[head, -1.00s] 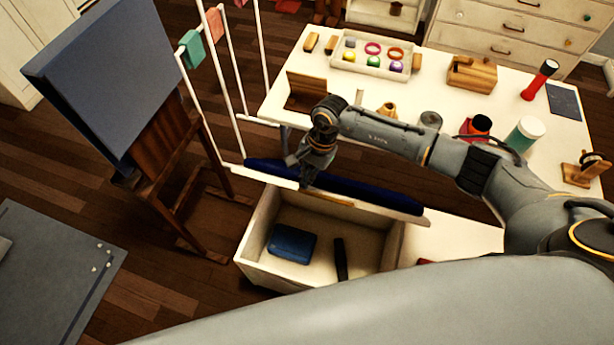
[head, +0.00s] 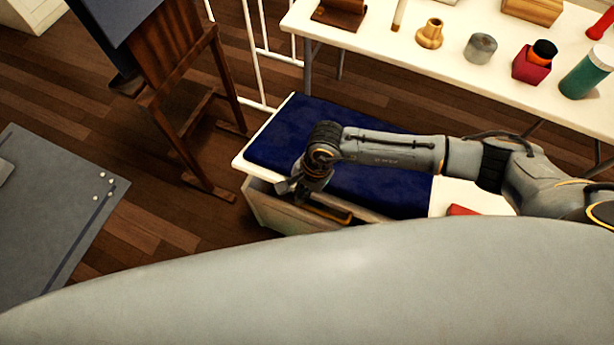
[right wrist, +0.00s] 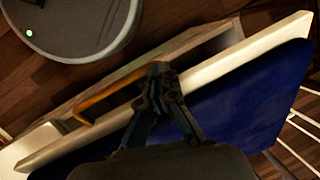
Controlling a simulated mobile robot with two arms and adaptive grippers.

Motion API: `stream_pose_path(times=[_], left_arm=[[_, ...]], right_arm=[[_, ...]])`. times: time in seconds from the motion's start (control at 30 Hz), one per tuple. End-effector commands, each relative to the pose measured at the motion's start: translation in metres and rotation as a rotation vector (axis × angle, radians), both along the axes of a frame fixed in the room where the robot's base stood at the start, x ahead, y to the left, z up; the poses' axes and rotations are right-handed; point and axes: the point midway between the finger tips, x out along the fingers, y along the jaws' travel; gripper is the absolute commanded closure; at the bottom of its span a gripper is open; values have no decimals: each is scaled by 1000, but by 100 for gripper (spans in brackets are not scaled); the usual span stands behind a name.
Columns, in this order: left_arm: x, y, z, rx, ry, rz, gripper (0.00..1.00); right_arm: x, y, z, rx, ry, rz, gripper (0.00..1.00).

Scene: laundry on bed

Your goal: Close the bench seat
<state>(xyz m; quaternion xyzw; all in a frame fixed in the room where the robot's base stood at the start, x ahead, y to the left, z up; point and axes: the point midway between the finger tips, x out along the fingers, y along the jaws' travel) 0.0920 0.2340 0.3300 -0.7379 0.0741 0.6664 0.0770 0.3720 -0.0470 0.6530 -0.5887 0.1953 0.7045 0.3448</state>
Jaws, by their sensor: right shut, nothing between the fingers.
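In the right wrist view the cushion (right wrist: 235,105) and lid edge (right wrist: 222,64) show, with a dark gap between lid and box towards the right. A wooden handle (head: 325,208) runs along the front. My right gripper (head: 290,190) is shut and empty at the lid's front edge, close to the handle; I cannot tell whether it touches. My left gripper is out of view.
A white table (head: 400,52) with a spool, tins and a green jar (head: 587,72) stands behind. A wooden easel (head: 178,60) stands to the left, and a grey mat (head: 60,210) lies on the floor. A white railing (head: 262,50) is behind the bench.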

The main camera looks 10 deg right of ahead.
Motion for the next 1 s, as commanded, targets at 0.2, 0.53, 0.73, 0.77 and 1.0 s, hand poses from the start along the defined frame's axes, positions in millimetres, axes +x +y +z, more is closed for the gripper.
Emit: stream_pose_path(times=[0.2, 0.53, 0.73, 0.77, 1.0], left_arm=[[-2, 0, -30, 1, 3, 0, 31], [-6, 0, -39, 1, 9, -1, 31], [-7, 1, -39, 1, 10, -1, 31], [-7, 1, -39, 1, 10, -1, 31], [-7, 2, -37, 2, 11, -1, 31]], right_arm=[[-10, 7, -37, -1, -1, 1, 100], [-14, 10, -50, -1, -1, 0, 100], [-14, 10, -49, -1, -1, 0, 100], [-14, 10, -49, -1, -1, 0, 100], [-12, 9, -45, -1, -2, -1, 100]])
